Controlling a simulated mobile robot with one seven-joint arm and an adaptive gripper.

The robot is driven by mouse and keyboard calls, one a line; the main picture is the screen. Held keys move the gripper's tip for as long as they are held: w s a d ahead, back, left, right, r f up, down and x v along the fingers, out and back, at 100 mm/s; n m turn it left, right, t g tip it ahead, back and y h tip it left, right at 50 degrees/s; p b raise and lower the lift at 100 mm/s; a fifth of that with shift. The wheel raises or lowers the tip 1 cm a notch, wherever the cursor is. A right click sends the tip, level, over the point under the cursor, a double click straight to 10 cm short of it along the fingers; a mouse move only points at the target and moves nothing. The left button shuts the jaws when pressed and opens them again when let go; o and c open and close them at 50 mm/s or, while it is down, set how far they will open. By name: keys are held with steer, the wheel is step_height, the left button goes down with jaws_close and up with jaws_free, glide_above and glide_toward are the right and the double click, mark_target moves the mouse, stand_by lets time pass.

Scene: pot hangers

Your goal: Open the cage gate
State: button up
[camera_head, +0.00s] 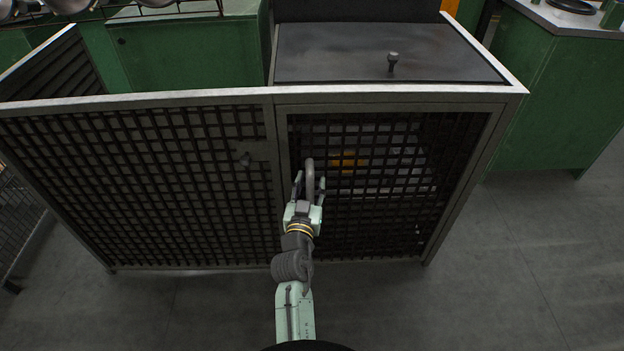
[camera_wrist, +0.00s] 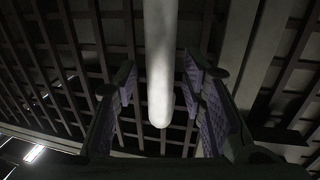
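The cage gate (camera_head: 390,150) is the dark mesh panel on the right front of the cage. It looks closed, flush with its grey frame. A rounded grey vertical handle (camera_head: 310,167) stands at the gate's left side. In the wrist view the handle (camera_wrist: 161,60) is a pale bar hanging down the middle. My gripper (camera_head: 309,184) is at the handle, with one finger on each side. In the wrist view its pads (camera_wrist: 161,90) are apart, with visible gaps beside the bar. The handle's lower part is hidden in the head view.
A dark lid (camera_head: 400,55) with a knob (camera_head: 392,60) tops the cage. A green cabinet (camera_head: 555,95) stands right. Grey floor (camera_head: 500,270) in front is clear.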

jaws_close()
stand_by(0.4)
steer(key=shift+r, duration=0.1)
stand_by(0.3)
